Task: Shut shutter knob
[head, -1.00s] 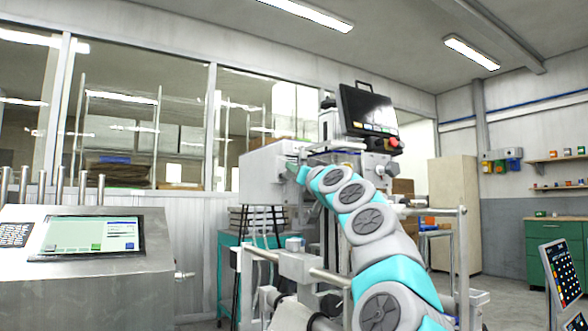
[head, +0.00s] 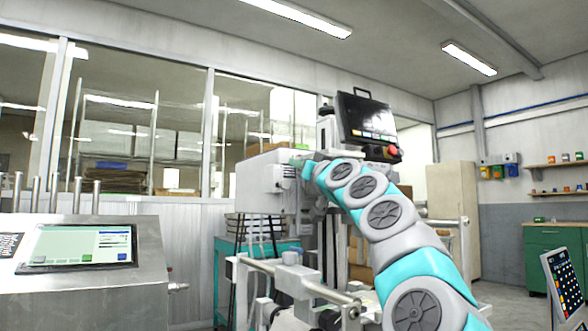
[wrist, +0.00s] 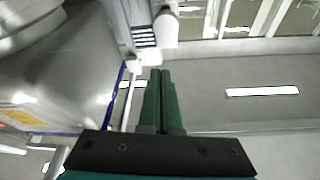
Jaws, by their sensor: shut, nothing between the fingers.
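My gripper (wrist: 160,75) shows in the wrist view with its two dark green fingers together and nothing between them. A pale cylindrical part (wrist: 166,28) lies just beyond the fingertips, beside a slotted white block (wrist: 143,36). I cannot tell whether this part is the shutter knob, or whether the fingers touch it. In the head view, the white machine housing (head: 258,186) stands left of my arm's far end. My gripper is hidden or too small to make out there. No shutter knob can be clearly identified in the head view.
A dark monitor (head: 365,118) with a red button (head: 393,151) stands above the machine. A metal console (head: 85,275) with a screen is at the left. A metal rail (head: 300,282) runs in front of the machine. A tablet (head: 566,285) is at the right edge.

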